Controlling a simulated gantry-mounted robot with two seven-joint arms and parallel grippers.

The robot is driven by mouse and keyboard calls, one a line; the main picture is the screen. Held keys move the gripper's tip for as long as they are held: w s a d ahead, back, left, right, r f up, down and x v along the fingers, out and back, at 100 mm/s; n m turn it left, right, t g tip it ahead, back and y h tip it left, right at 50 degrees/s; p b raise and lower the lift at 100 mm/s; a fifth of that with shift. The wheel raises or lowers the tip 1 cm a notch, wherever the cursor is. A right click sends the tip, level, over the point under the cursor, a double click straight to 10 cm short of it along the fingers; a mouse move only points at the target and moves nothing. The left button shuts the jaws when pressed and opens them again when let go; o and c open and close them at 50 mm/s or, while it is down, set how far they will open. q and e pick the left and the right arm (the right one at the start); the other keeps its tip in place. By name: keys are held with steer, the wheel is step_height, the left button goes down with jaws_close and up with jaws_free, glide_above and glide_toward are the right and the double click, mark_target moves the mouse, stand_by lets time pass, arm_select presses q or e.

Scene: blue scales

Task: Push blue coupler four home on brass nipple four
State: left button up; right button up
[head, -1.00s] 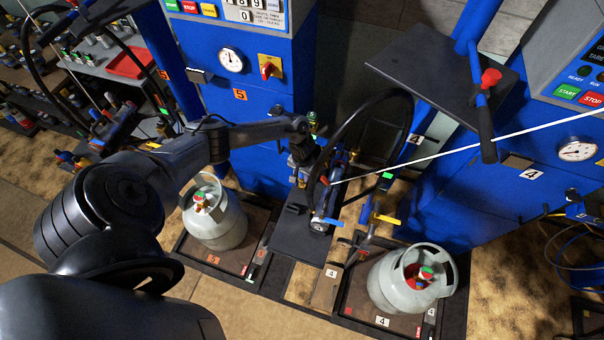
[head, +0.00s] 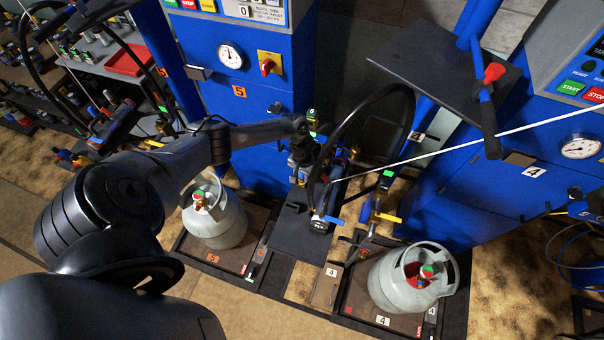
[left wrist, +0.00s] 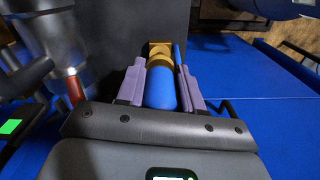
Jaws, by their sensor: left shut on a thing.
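In the left wrist view the blue coupler (left wrist: 160,88) lies between the two purple fingers of my left gripper (left wrist: 160,82), which is shut on it. Brass (left wrist: 160,51) shows at the coupler's far end against a dark surface. I cannot tell whether it is nipple four or part of the coupler, nor whether it is seated. In the head view my left gripper (head: 301,172) is low beside the black hose loop, over a dark shelf (head: 292,232) between scales five and four. The coupler is too small to make out there. My right gripper is not in view.
A grey cylinder (head: 392,284) stands on the platform marked 4. Another grey cylinder (head: 220,226) stands on platform 5. The black hose (head: 345,118) loops right of my gripper. Valves with a blue lever (head: 328,219) and a yellow lever (head: 389,218) are close by.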

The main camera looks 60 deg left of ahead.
arm_select(q)
steer(key=shift+f+b, duration=0.8)
steer(key=shift+f, duration=0.4)
steer(key=o, duration=1.2)
steer(key=shift+c, duration=0.2)
steer(key=shift+r, duration=0.4)
step_height(320, 180, up, 10)
steer(key=p, duration=0.3)
